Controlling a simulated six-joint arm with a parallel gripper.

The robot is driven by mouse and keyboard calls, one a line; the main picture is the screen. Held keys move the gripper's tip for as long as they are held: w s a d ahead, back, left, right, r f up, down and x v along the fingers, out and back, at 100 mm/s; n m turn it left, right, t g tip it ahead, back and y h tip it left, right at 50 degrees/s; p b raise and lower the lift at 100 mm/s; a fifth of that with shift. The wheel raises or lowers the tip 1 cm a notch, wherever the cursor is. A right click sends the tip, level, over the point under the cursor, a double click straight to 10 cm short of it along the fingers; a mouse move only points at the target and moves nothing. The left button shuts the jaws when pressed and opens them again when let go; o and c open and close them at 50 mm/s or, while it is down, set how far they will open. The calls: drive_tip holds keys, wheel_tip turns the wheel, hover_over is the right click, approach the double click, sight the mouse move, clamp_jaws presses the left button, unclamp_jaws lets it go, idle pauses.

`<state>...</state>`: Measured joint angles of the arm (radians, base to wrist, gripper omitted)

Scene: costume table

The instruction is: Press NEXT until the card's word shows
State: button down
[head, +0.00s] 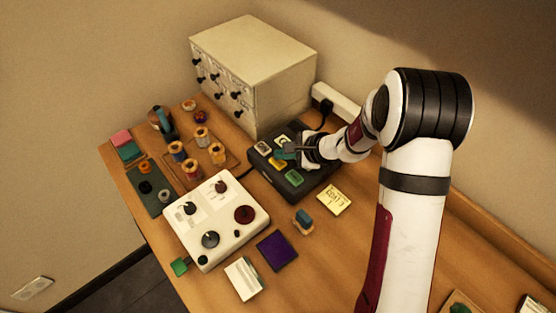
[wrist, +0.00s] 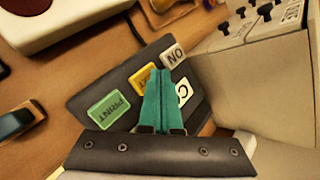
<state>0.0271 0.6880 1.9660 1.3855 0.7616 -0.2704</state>
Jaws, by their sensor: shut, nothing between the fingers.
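A dark button box (head: 262,176) stands by the drawer cabinet; it also shows in the wrist view (wrist: 88,88). In the wrist view it has a green PRINT button (wrist: 110,108), a yellow button (wrist: 140,78), a white button reading "NO" (wrist: 173,56) and another white button (wrist: 184,91). The last is partly hidden by my fingers, and I cannot read NEXT on any button. A pale yellow card (head: 333,201) with unreadable writing lies in front of the box. My gripper (wrist: 160,72) has teal fingers, shut and empty, over the buttons; contact is unclear. I see no display word.
The drawer cabinet (head: 255,65) with black knobs stands close behind the box. A white panel with dials (head: 215,218) stands to the left. Spools on a wooden tray (head: 228,165), a purple square (head: 277,251) and a small blue-topped item (head: 303,220) are nearby.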

sight(282, 164)
drive_tip(key=shift+r, duration=0.2)
drive_tip(key=shift+r, duration=2.45)
drive_tip(key=shift+s+r, duration=0.2)
drive_tip(key=shift+r, duration=0.05)
drive_tip(key=s+r+n+g, duration=0.2)
drive_tip(key=s+r+n, duration=0.2)
drive_tip(key=s+r, duration=0.45)
drive_tip(key=s+d+n+g+h, duration=0.1)
drive_tip(key=s+d+n+h, duration=0.2)
drive_tip(key=s, duration=0.9)
drive_tip(key=s+d+n+g+h, duration=0.2)
drive_tip(key=s+d, duration=0.4)
drive_tip(key=s, duration=0.6)
drive_tip(key=shift+s+f+n+h, duration=0.15)
drive_tip(key=shift+f+n+h, duration=0.25)
drive_tip(key=shift+n+h, duration=0.1)
